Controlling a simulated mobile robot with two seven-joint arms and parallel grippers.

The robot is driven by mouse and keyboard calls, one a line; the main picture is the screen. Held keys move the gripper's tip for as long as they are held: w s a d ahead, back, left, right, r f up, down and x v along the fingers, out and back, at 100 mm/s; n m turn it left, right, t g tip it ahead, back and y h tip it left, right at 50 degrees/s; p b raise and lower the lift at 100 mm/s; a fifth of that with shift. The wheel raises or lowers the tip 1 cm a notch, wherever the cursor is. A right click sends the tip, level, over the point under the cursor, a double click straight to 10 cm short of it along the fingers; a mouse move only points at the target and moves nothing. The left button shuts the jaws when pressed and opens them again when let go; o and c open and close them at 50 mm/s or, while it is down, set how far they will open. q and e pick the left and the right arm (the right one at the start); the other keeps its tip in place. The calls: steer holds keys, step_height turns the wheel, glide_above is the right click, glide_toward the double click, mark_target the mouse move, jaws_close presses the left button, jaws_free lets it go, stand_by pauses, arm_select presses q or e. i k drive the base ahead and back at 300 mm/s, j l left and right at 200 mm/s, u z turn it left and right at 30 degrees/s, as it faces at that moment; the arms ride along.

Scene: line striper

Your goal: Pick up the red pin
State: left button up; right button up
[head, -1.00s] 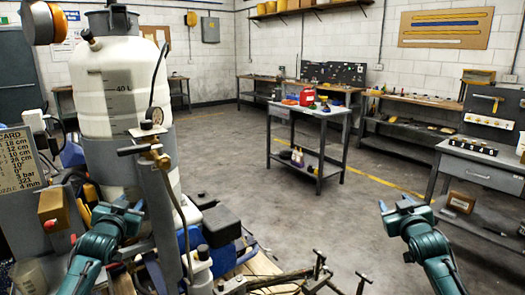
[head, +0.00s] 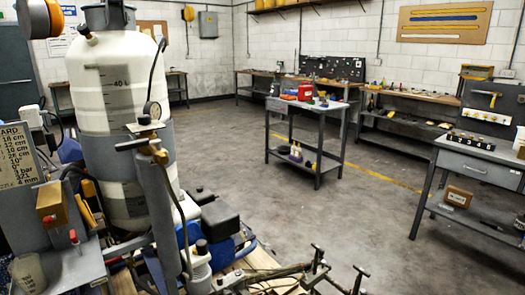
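A small upright red piece (head: 73,237), which may be the red pin, shows at the lower left. It is by the grey metal ledge (head: 75,268) of the line striper, below a wooden block with a yellowish front (head: 52,208). It is too small to tell how it is seated. The striper's white tank (head: 122,85) stands to the right of it. Neither of my grippers is in view.
A translucent cup (head: 29,272) stands left of the red piece. Hoses and a valve with a gauge (head: 152,110) are in front of the tank. A grey cart (head: 308,110) and a workbench (head: 480,160) stand farther off. Open concrete floor lies between.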

mark_target(74, 238)
steer(key=u, duration=1.3)
steer(key=z, duration=1.9)
steer(key=u, duration=1.9)
